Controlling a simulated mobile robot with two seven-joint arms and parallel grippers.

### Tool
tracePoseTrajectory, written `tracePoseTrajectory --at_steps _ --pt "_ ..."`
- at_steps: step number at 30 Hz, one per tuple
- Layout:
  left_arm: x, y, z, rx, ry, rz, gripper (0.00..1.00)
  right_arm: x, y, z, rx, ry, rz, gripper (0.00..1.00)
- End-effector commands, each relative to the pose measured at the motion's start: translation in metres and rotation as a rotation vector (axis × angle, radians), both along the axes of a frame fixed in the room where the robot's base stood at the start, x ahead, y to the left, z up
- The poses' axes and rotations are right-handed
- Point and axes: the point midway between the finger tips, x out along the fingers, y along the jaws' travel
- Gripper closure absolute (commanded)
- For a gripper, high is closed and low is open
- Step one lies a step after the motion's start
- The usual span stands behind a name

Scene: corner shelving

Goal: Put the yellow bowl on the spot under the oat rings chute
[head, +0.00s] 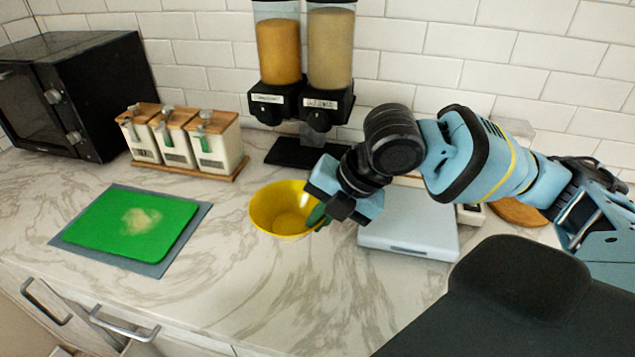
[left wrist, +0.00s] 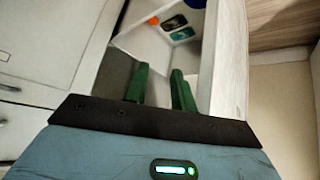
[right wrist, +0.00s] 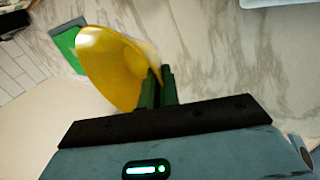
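The yellow bowl (head: 283,212) is over the middle of the counter, in front of the dispensers. My right gripper (head: 320,214) is shut on its right rim; the bowl (right wrist: 115,65) and the closed green fingers (right wrist: 158,88) show in the right wrist view. I cannot tell whether the bowl touches the counter. Two dispensers stand at the back wall, one with orange contents (head: 278,50) and one with beige contents (head: 330,48). Their labels are too small to read. A black base (head: 290,153) lies below the chutes. My left gripper (left wrist: 160,90) is open near an open drawer or compartment.
A grey scale-like box (head: 408,225) stands right of the bowl, partly behind my right arm. Three canisters (head: 215,145) on a wooden tray stand left of the dispensers. A green board (head: 135,224) lies at left, near a black microwave (head: 75,95). Counter is clear before the black base.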

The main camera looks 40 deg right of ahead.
Motion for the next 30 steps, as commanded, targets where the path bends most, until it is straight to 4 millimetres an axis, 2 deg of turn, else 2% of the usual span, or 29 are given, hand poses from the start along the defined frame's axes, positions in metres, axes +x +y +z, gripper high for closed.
tracePoseTrajectory --at_steps 4,7,18,30 --pt "-0.003 0.001 -0.002 0.002 0.007 -0.001 0.74 0.003 -0.003 0.001 0.0 -0.003 -0.001 1.0" --pt "-0.004 0.001 -0.002 0.003 0.01 -0.002 0.74 0.013 -0.015 0.001 0.0 -0.001 -0.005 1.0" --pt "-0.001 0.001 0.0 0.002 0.003 -0.002 0.74 0.068 -0.079 0.002 0.002 -0.004 -0.006 1.0" --pt "0.003 0.001 0.004 0.001 -0.009 -0.001 0.74 0.119 -0.139 0.002 0.002 -0.005 -0.004 1.0"
